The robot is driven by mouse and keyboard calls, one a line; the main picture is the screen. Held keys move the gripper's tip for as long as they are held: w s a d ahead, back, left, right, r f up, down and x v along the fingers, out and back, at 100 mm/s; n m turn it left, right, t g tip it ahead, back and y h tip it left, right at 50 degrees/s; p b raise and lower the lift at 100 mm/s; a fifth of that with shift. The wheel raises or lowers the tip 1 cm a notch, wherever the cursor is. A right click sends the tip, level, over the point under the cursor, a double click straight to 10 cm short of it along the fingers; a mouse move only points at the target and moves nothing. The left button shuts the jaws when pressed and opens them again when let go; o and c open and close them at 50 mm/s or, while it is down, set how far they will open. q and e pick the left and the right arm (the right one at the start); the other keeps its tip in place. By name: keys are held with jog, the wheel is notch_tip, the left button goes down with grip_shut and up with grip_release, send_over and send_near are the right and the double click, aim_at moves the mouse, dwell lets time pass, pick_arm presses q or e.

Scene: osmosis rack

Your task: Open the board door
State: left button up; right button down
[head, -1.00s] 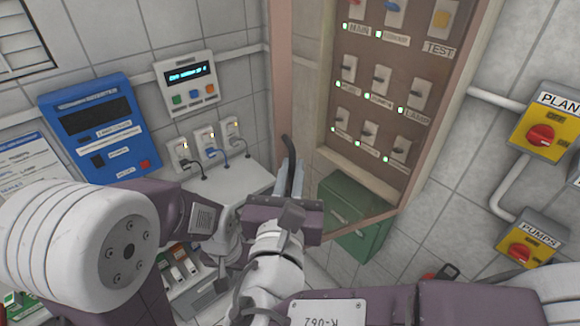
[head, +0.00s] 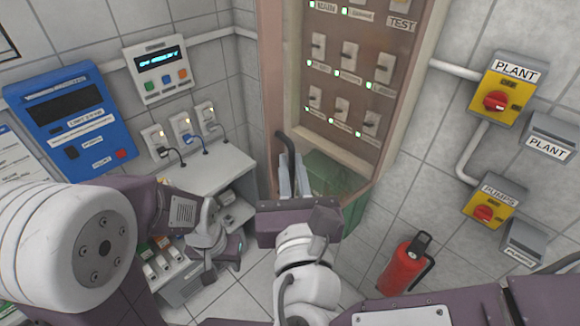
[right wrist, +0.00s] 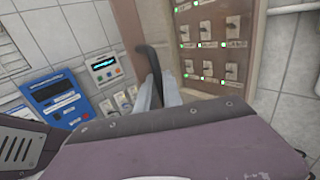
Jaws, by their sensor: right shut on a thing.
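The board door (head: 272,85) has a pinkish frame with a see-through pane in front of the brown switch board (head: 338,70). It appears ajar, its left edge standing off the board's pale casing. Its black curved handle (head: 288,143) is between the fingers of my right gripper (head: 290,172), which is shut on it. In the right wrist view the handle (right wrist: 152,62) rises between the two grey fingers (right wrist: 160,92). My left gripper (head: 228,250) hangs low at the left, away from the door; its finger opening is unclear.
A grey bench (head: 205,170) with plugs stands left, below a blue unit (head: 72,115) and white display box (head: 157,68). A green box (head: 335,180) is below the board. A red extinguisher (head: 403,268) and yellow switch boxes (head: 497,90) are on the right.

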jog(key=c, duration=1.6)
grip_release()
jog(key=shift+d+r, duration=0.1)
jog(key=shift+r, duration=0.05)
jog(key=shift+c, duration=0.2)
jog(key=shift+o, duration=0.8)
jog(key=shift+d, duration=0.15)
jog(key=shift+s, duration=0.25)
jog(key=s+b, duration=0.1)
jog(key=s, duration=0.6)
jog(key=shift+d, duration=0.45)
jog(key=shift+w, duration=0.1)
